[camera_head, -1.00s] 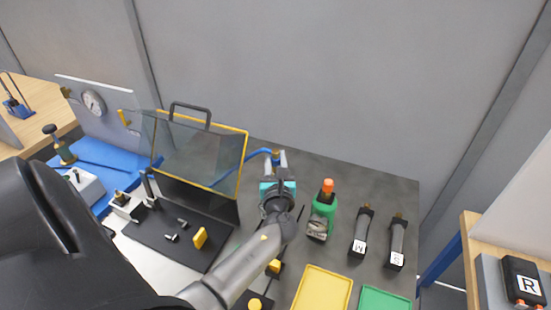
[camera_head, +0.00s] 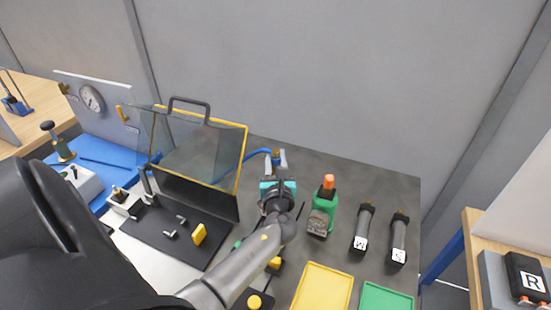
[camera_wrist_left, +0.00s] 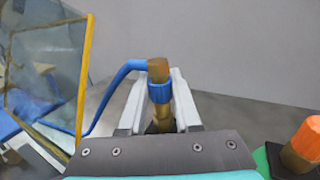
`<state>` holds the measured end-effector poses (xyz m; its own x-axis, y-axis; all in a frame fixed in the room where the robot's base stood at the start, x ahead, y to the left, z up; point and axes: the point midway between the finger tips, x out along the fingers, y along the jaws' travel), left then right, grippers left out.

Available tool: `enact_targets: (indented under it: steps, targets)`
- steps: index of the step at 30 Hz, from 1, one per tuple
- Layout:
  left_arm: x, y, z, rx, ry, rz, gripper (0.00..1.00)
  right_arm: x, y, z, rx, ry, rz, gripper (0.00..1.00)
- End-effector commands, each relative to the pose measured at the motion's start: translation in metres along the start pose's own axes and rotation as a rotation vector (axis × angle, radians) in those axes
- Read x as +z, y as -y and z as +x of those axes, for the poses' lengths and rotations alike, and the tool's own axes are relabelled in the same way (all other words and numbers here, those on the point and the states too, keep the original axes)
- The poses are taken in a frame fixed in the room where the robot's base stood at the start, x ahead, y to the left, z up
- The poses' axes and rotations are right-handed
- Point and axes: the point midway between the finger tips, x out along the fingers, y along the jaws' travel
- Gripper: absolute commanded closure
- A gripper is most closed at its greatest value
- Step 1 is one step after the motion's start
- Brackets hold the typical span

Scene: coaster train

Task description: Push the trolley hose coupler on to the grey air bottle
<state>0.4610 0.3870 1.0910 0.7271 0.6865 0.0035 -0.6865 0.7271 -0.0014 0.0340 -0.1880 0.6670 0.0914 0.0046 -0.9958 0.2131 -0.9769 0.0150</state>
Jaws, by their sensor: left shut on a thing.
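My left gripper (camera_head: 279,163) is over the back of the dark bench, beside the clear shield. It is shut on the trolley hose coupler (camera_wrist_left: 159,82), a brass piece with a blue collar held upright between the pale fingers. Its blue hose (camera_wrist_left: 113,88) bends away to the left, and the hose (camera_head: 259,152) also shows in the head view. Two dark grey cylinders with brass tops, one (camera_head: 362,228) left and one (camera_head: 399,240) right, are on the right of the bench. I cannot tell whether either is the grey air bottle. My right gripper is not in view.
A green bottle with an orange top (camera_head: 322,212) stands just right of my left gripper. The yellow-edged clear shield (camera_head: 205,150) stands to the left. A yellow tray (camera_head: 322,288) and a green tray (camera_head: 385,299) are at the front.

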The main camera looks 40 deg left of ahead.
Motion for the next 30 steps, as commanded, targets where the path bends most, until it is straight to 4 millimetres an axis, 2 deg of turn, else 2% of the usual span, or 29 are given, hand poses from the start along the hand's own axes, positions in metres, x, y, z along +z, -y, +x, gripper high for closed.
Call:
enact_targets:
  steps: [4, 5, 13, 23, 26, 30]
  targets:
    - [-0.003, 0.000, -0.001, 0.000, -0.008, 0.001, 1.00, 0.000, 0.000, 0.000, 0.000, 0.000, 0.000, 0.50]
    - [-0.004, 0.000, -0.001, 0.000, -0.008, 0.001, 0.65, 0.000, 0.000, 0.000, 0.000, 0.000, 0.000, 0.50]
    - [-0.003, 0.000, -0.001, 0.000, -0.006, 0.001, 0.35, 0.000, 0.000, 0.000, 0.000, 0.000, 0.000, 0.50]
    - [-0.003, 0.000, -0.004, -0.001, -0.007, 0.001, 0.33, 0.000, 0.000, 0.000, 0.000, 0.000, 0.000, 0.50]
    - [-0.004, 0.000, -0.013, -0.003, -0.008, 0.002, 0.33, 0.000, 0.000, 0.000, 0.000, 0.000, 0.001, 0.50]
    - [-0.004, 0.000, -0.038, -0.002, -0.009, 0.000, 0.33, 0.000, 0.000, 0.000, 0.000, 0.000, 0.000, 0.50]
